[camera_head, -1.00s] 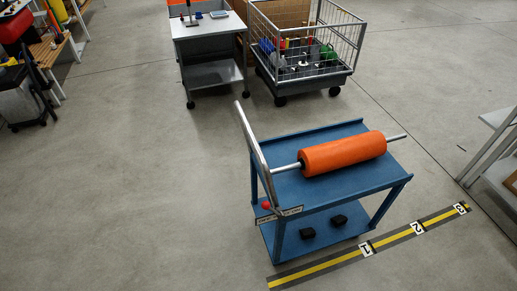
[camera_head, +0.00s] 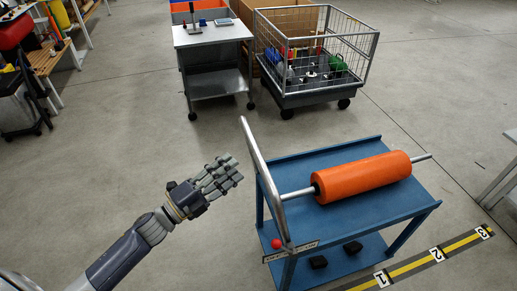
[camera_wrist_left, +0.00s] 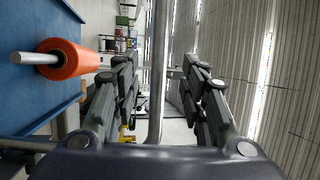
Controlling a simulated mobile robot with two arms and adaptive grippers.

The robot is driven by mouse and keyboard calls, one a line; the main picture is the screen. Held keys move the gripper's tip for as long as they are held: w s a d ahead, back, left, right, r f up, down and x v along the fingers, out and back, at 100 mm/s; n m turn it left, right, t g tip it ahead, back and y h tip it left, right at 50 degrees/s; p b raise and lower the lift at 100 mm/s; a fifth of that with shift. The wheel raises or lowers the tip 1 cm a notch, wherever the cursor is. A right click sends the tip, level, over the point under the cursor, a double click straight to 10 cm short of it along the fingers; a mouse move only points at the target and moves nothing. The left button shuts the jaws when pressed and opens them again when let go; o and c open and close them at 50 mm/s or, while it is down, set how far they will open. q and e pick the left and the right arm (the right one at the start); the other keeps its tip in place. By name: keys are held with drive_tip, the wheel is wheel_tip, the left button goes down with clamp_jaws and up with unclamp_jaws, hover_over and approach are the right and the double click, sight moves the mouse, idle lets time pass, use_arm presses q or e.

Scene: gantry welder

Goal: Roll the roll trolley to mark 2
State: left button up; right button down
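The blue roll trolley (camera_head: 300,180) carries an orange roll (camera_head: 362,178) on a steel bar. Its grey push handle (camera_head: 262,175) stands at its left end. The trolley is beside the yellow and black floor strip (camera_head: 410,266), near mark 1 (camera_head: 381,279). Mark 2 (camera_head: 437,255) is farther right along the strip. My left gripper (camera_head: 228,175) is open and empty, just left of the handle and apart from it. In the left wrist view the handle (camera_wrist_left: 158,80) runs between the spread fingers, with the roll (camera_wrist_left: 72,60) at left. My right gripper is out of view.
A grey side table (camera_head: 212,38) and a wire cage cart (camera_head: 318,95) stand behind the trolley. A bench leg (camera_head: 500,182) shows at the right edge. Shelving and black gear are at far left. The floor left of the trolley is clear.

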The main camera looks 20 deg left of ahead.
sight(255, 151)
use_arm(q)
drive_tip(key=p+x, duration=0.1)
drive_tip(key=x, duration=0.7)
drive_tip(key=shift+w+r+p, duration=0.1)
drive_tip(key=shift+w+p, duration=0.15)
drive_tip(key=shift+p, duration=0.05)
drive_tip(key=shift+w+d, duration=0.35)
drive_tip(key=shift+w, duration=0.1)
clamp_jaws()
